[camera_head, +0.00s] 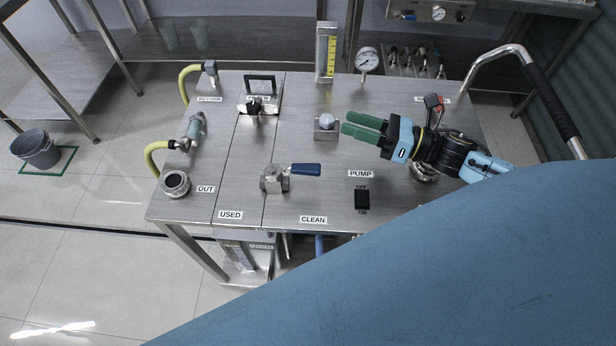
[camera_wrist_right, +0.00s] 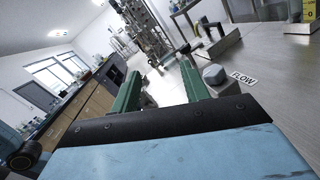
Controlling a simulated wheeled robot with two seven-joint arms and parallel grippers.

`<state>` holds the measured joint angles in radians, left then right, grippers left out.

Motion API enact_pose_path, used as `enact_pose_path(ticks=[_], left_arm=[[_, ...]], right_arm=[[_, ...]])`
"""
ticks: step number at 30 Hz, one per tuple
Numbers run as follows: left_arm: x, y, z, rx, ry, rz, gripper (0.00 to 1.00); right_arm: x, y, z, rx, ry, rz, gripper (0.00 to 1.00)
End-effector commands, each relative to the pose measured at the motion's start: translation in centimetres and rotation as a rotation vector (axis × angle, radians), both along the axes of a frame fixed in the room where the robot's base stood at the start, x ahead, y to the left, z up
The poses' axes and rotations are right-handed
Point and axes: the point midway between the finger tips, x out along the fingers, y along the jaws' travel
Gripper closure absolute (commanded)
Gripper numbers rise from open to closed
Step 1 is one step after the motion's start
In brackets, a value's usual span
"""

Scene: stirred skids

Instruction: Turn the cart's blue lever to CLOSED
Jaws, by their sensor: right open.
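The blue lever (camera_head: 305,169) sits on a metal valve (camera_head: 274,179) on the cart top (camera_head: 232,150), between the USED and CLEAN labels and the middle of the cart. Its handle points right in the head view. I cannot see an OPEN or CLOSED marking by it. My right gripper (camera_head: 346,123) has green fingers, is open and empty, and is above the cart to the right of and behind the lever, apart from it. Its fingers also show in the wrist view (camera_wrist_right: 160,70), where I cannot make out the lever. My left gripper is not in view.
A metal block with a grey knob (camera_head: 326,121) stands just left of the right fingertips. A black pump switch (camera_head: 362,199), a pressure gauge (camera_head: 367,60) and a yellow-scaled flow column (camera_head: 327,50) are on the cart. My blue arm part covers the lower right of the head view.

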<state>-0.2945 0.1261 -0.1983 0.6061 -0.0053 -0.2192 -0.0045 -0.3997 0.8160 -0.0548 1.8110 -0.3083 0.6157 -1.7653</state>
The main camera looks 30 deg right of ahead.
Motion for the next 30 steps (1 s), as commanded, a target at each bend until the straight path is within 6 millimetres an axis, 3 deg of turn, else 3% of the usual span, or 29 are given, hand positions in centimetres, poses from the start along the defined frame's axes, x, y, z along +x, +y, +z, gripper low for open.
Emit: enact_pose_path(ticks=[1, 4, 10, 17, 30], left_arm=[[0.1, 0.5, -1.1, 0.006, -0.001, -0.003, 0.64], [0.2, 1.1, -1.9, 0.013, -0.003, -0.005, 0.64], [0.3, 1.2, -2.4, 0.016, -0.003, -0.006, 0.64], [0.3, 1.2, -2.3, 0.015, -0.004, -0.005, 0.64], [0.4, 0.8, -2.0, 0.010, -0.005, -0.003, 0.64]], right_arm=[[-2.0, 0.5, -1.7, -0.072, -0.061, 0.056, 0.54], [-4.9, 1.2, -3.1, -0.188, -0.163, 0.155, 0.54], [-7.8, 1.8, -4.4, -0.290, -0.253, 0.254, 0.54], [-6.8, 3.8, -4.3, -0.297, -0.264, 0.265, 0.54], [-2.5, 10.6, -4.2, -0.294, -0.262, 0.262, 0.54]])
